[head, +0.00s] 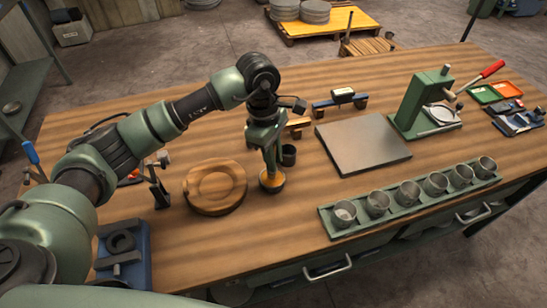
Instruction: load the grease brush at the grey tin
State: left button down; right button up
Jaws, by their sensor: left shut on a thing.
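My left gripper (268,147) points down over the middle of the table and is shut on a slim upright thing, most likely the grease brush, largely hidden by the jaws. Directly below the jaws is a small round orange-yellow piece with a darker rim (271,181). I cannot tell whether it is the brush head or grease in a tin. A small dark grey cup (289,156) stands just right of and behind the jaws; whether it is the grey tin is unclear. My right gripper is out of view.
A round wooden block (215,188) lies left of the gripper. A flat grey plate (362,143) lies to the right. A green rack (386,218) of several metal cups runs along the front edge. A green lever press (424,103) stands at the back right. Bare wood lies in front of the gripper.

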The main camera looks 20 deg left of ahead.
pick_arm(q)
jog(key=shift+r+p, duration=1.05)
jog(key=shift+r, duration=2)
